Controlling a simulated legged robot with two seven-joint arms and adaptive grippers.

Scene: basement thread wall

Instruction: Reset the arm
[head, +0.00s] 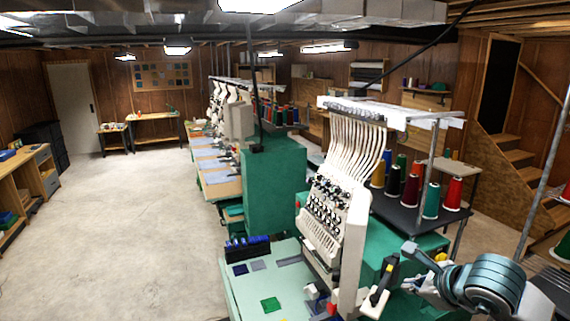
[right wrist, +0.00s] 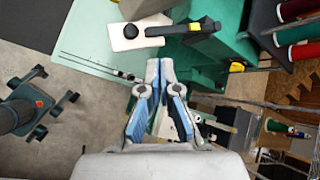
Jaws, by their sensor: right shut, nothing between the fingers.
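My right gripper (head: 412,284) is at the lower right of the head view, beside the nearest embroidery machine. In the right wrist view my right gripper (right wrist: 160,68) has its blue-grey fingers together at the tips, with nothing between them. A black handle with a yellow mark (right wrist: 190,33) on the machine is just beyond the fingertips in that view. The same black handle (head: 384,280) stands left of the gripper in the head view. I cannot tell how far apart they are. My left gripper is not in view.
The white multi-needle machine head (head: 332,215) rises over a pale green table (head: 240,285). Thread cones stand on a dark shelf (head: 400,205) behind it. A wheeled chair base (right wrist: 40,105) shows in the wrist view. The concrete floor (head: 110,230) at left is clear.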

